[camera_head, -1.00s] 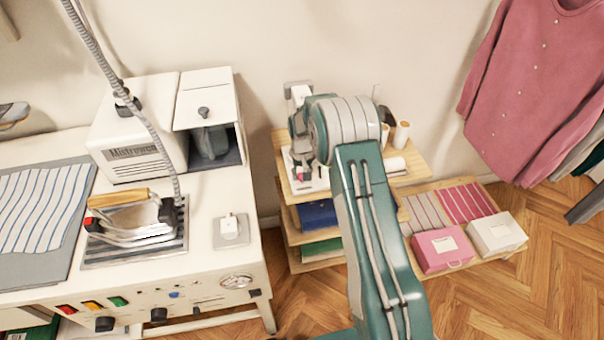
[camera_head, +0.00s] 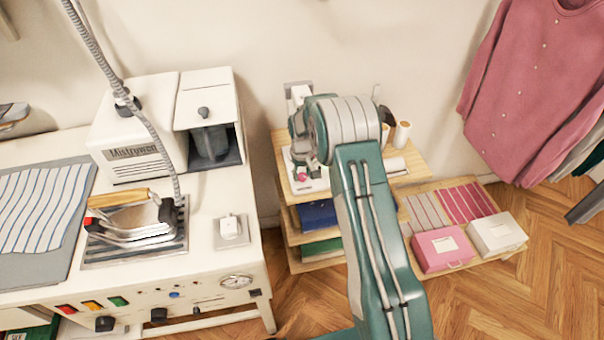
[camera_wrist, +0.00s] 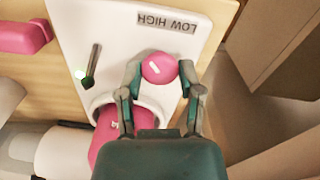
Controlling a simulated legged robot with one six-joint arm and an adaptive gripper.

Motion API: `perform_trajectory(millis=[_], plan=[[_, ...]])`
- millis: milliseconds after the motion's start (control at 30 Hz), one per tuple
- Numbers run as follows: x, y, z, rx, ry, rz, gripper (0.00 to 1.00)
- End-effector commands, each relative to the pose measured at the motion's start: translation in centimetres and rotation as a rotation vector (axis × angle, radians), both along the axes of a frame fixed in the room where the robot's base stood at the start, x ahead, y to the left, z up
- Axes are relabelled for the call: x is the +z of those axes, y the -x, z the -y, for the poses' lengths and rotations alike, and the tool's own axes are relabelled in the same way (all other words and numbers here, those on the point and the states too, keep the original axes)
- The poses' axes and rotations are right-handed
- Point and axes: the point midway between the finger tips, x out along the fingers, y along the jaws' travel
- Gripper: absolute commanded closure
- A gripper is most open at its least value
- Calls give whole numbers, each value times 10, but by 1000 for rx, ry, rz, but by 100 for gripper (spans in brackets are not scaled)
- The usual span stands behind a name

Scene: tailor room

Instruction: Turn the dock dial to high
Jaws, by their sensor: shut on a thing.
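The dock (camera_wrist: 112,30) is a white panel with a LOW HIGH label (camera_wrist: 167,22) at its top. The dial (camera_wrist: 158,67) is a round pink knob with a short slanted white mark, just below the label. In the wrist view my gripper (camera_wrist: 160,72) has one finger on each side of the dial and is shut on it. In the head view the dial is a small pink spot (camera_head: 302,176) on the white dock (camera_head: 318,184), on the shelf's top board. My arm's wrist hides part of the dock there.
The wooden shelf (camera_head: 412,165) also holds white spools (camera_head: 402,133). A white ironing station (camera_head: 200,205) with an iron (camera_head: 135,220) stands to the left. Pink and white boxes (camera_head: 443,249) sit on a low board at right. In the wrist view, a slot with a dark lever (camera_wrist: 91,72) is left of the dial.

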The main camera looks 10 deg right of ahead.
Motion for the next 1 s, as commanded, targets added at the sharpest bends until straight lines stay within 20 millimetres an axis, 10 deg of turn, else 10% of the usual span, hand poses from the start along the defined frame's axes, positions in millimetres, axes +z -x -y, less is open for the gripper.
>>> perform_trajectory(millis=[100,567,1000], plan=[[0,-1,-1,1,0,4,19],[5,0,0,-1,0,3,19],[87,-2,-1,0,1,5,19]])
